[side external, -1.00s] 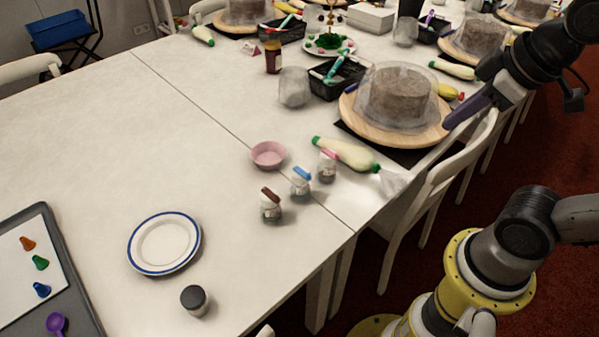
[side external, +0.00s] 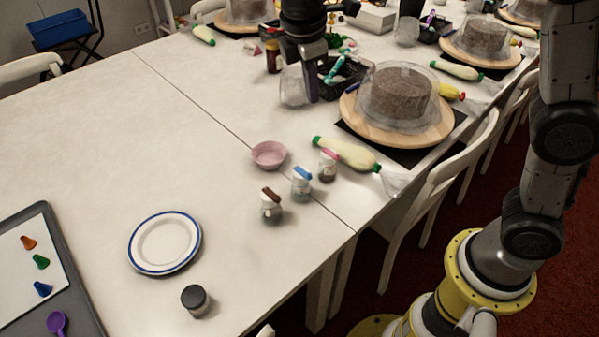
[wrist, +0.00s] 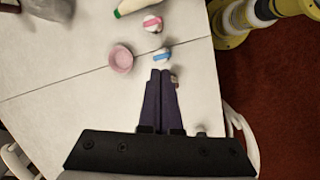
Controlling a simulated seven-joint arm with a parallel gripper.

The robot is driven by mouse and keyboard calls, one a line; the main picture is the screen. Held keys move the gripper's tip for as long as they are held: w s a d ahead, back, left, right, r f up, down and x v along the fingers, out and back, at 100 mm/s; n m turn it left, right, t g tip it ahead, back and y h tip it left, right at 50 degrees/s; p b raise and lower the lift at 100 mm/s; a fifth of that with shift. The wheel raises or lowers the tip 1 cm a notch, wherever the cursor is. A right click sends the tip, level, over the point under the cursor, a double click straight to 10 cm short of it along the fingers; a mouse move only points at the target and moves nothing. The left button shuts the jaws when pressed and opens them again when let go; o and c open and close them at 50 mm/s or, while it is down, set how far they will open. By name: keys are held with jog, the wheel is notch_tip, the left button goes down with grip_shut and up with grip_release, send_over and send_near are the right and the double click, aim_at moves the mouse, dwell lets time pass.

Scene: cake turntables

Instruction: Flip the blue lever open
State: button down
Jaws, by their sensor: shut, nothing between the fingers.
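The blue lever (side external: 302,173) sits on top of a small clear jar (side external: 301,189) with a white lid, in the middle of a row of three. It appears to lie across the lid; its exact angle is too small to tell. In the wrist view the blue lever (wrist: 161,55) shows just beyond my fingertips. My gripper (side external: 312,98) is shut and empty, pointing down, and it appears high above the table. In the wrist view my gripper's dark fingers (wrist: 161,73) are together and partly hide the jar with the brown lever (wrist: 174,79).
The jars with the brown lever (side external: 270,194) and pink lever (side external: 328,155) stand on either side. A pink bowl (side external: 269,155) and a piping bag (side external: 346,154) are close by. A plate (side external: 165,243) lies nearer the front.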

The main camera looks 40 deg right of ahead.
aim_at(303, 171)
jog(key=w+a+f+n+g+h, duration=0.1)
jog(key=w+a+f+n, duration=0.1)
jog(key=a+f, duration=0.7)
notch_tip(303, 171, down, 4)
jog(key=shift+w+n+g+h, duration=0.3)
jog(key=shift+w+n, duration=0.05)
jog(key=shift+n, duration=0.05)
jog(key=shift+f, duration=0.1)
jog(key=s+d+f, duration=0.1)
jog(key=d+f, duration=0.6)
jog(key=f, duration=0.2)
jog(key=shift+d, duration=0.2)
